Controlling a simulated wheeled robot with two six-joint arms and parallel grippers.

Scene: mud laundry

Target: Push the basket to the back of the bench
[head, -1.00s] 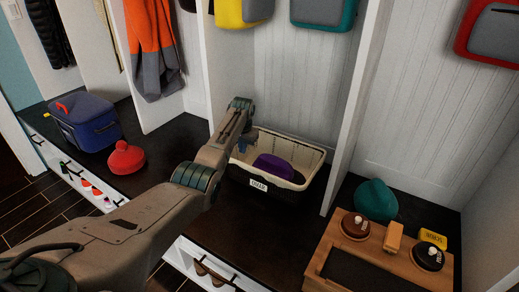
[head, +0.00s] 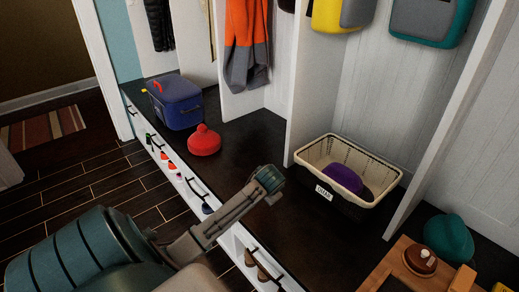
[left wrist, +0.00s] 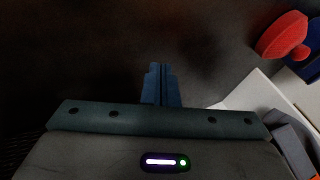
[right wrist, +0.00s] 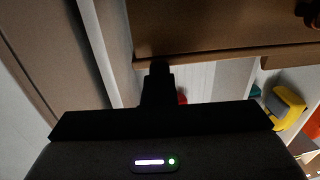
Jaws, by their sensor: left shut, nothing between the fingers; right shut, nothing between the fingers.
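The basket (head: 325,205) has a cream rim, a dark lower body and a white label on its front. It sits upright on the dark bench (head: 235,150) between two white dividers, with a purple item (head: 343,178) inside. Its rear rim is close to the back panel; I cannot tell if they touch. My left gripper (head: 272,199) is in front and to the left of the basket, apart from it, near the bench's front edge. Its fingers are together and empty in the left wrist view (left wrist: 162,84). My right gripper (right wrist: 158,80) is shut and empty, outside the head view.
A teal hat (head: 449,238) and a wooden tray (head: 397,270) are to the right. Bare bench lies between the red hat and the basket.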

